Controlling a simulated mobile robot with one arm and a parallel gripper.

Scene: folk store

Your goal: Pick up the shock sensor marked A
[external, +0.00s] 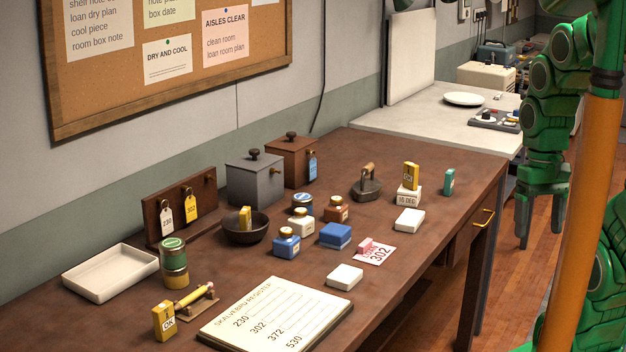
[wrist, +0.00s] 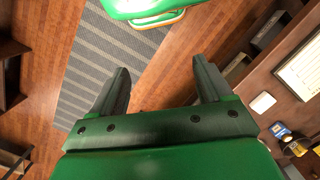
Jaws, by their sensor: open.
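I cannot make out a letter A on any object, so I cannot tell which one is the shock sensor. Small upright blocks that could be sensors are a yellow one (external: 163,321) reading OK at the front left, a yellow one (external: 245,217) in the dark bowl (external: 244,234), a yellow one (external: 411,176) on a white block (external: 407,196) marked 10 DEG, and a teal one (external: 449,182) near the right edge. My gripper (external: 523,238) hangs open and empty right of the table, over the floor. In the wrist view my gripper (wrist: 161,70) shows its fingers spread, with floor between them.
The brown table (external: 400,270) also holds a register board (external: 275,318), a white tray (external: 110,272), jars, blue and white blocks, a grey box (external: 254,182) and a brown box (external: 291,163). The wrist view shows a striped mat (wrist: 85,95) on the floor.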

